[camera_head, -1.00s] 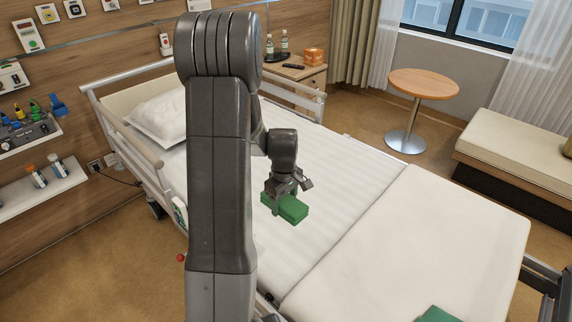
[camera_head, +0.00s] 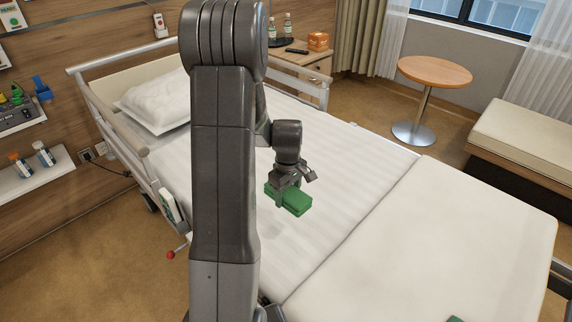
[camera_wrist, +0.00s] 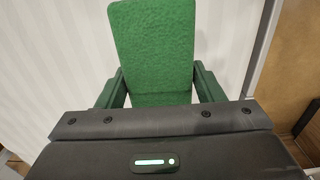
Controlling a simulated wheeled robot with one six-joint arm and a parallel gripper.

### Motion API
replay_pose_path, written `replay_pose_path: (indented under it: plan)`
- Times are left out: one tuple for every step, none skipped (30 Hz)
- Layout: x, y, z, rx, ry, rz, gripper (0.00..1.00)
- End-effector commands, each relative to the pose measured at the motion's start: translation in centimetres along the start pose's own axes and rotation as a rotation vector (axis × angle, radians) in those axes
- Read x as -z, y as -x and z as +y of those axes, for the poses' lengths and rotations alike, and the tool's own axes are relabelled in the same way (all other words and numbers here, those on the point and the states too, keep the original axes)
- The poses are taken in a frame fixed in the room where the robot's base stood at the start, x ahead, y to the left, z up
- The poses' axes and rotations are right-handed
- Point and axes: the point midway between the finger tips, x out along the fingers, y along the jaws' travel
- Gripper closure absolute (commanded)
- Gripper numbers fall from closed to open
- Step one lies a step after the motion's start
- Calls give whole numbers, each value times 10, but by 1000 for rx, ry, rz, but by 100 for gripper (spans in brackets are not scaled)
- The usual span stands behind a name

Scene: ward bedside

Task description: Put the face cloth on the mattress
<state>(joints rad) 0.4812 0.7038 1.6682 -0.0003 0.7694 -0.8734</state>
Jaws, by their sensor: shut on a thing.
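The face cloth (camera_head: 292,201) is a green folded block. My gripper (camera_head: 284,193) is shut on it, over the white mattress (camera_head: 330,175) of the bed. In the wrist view the cloth (camera_wrist: 155,45) sits between the two fingers (camera_wrist: 160,92) and reaches out past them. The striped mattress surface (camera_wrist: 60,50) shows behind it. The cloth looks close above the mattress; I cannot tell whether it touches. My arm hides part of the bed's near side.
A pillow (camera_head: 155,101) lies at the bed's head, with side rails (camera_head: 116,137) around it. A white cover (camera_head: 430,245) lies over the foot end. A sliver of another green thing (camera_head: 455,319) shows at the bottom edge. A bedside cabinet (camera_head: 308,65) stands beyond.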

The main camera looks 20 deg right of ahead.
Motion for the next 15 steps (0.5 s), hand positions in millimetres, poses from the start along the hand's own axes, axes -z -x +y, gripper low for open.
replay_pose_path:
  plan:
    - [0, -11, 0, 0, 0, 0, 61]
    - [0, -14, 0, 0, 0, 0, 61]
    - [0, -16, 0, 0, 0, 0, 61]
    - [0, -17, 0, 0, 0, 0, 61]
    - [0, -18, 0, 0, 0, 0, 61]
    - [0, -22, 0, 1, 0, -1, 61]
    - [0, -25, 0, 2, 0, -2, 61]
    - [0, -30, 0, 3, 0, -2, 61]
    - [-1, -36, -1, 4, 0, -3, 61]
    - [-1, -42, -1, 4, 0, -3, 61]
    - [-1, -48, -1, 5, 0, -4, 61]
    - [-1, -55, -1, 4, 0, -3, 61]
    - [-1, -60, -1, 4, 0, -4, 61]
    - [-1, -64, -1, 4, 0, -3, 61]
    - [-1, -70, -1, 3, 0, -2, 61]
